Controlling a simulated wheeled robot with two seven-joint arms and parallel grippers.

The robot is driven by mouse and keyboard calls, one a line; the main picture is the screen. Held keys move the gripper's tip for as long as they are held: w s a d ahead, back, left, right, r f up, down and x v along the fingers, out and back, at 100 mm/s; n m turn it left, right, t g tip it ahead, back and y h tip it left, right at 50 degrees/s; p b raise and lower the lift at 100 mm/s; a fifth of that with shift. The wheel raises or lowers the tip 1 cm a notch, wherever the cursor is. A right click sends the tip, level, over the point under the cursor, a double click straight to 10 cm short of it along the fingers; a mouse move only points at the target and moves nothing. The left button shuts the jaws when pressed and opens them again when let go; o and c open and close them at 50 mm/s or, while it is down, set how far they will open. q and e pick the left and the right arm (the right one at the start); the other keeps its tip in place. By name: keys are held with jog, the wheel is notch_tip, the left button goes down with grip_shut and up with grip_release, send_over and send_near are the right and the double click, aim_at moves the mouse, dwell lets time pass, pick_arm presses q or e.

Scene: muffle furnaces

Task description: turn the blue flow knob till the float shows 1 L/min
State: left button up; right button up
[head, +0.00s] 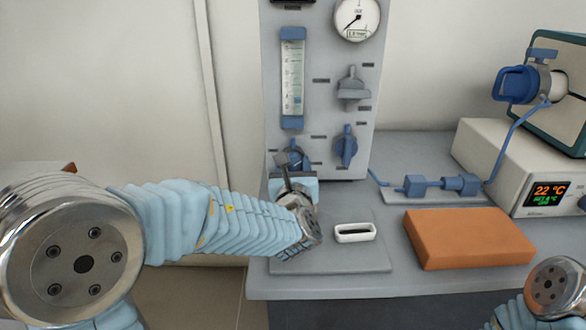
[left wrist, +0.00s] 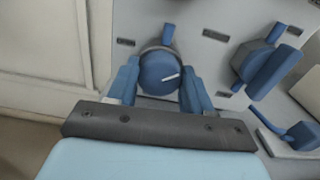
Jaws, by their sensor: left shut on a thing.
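The blue flow knob (head: 296,155) is at the lower left of the grey gas panel, below the flow tube, partly hidden by my left gripper. In the left wrist view the round knob (left wrist: 158,70) has a white pointer line that points right and slightly up. My left gripper (left wrist: 160,82) has its two blue fingers on either side of the knob, shut on it. It also shows in the head view (head: 293,178), reaching in from below. The flow tube (head: 292,80) is a clear upright scale with blue ends; its float is too small to read. My right gripper is out of view.
A second blue knob (head: 346,146) and a grey valve handle (head: 352,90) are close on the right, with a round gauge (head: 357,18) above. A furnace (head: 520,165) stands at right.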

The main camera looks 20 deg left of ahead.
pick_arm(q)
jog(key=o, duration=1)
jog(key=shift+o, duration=0.2)
jog(key=b+v, duration=0.1)
jog(key=v, duration=1.2)
jog(key=shift+s+d, duration=0.1)
jog(key=shift+s, duration=0.3)
